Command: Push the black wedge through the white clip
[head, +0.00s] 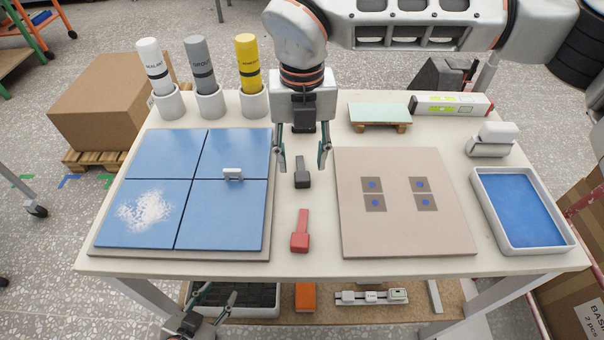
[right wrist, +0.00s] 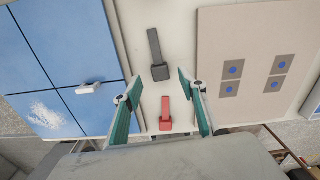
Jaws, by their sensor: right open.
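The black wedge (head: 302,179) lies on the white table between the blue tile panel and the beige board. It also shows in the right wrist view (right wrist: 155,48). The white clip (head: 233,174) stands on the seam between the two right-hand blue tiles, left of the wedge; it also shows in the right wrist view (right wrist: 88,88). My right gripper (head: 302,163) points down above the black wedge, open and empty, with one finger on each side of it in the picture. My left gripper (head: 217,299) is open and empty, low at the table's front edge.
A red tool (head: 300,235) lies in front of the black wedge. The blue tile panel (head: 155,155) has a white smear. A beige board (head: 400,235), a blue tray (head: 525,207) and a level (head: 450,104) are to the right. Several upright tubes (head: 202,70) stand at the back left.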

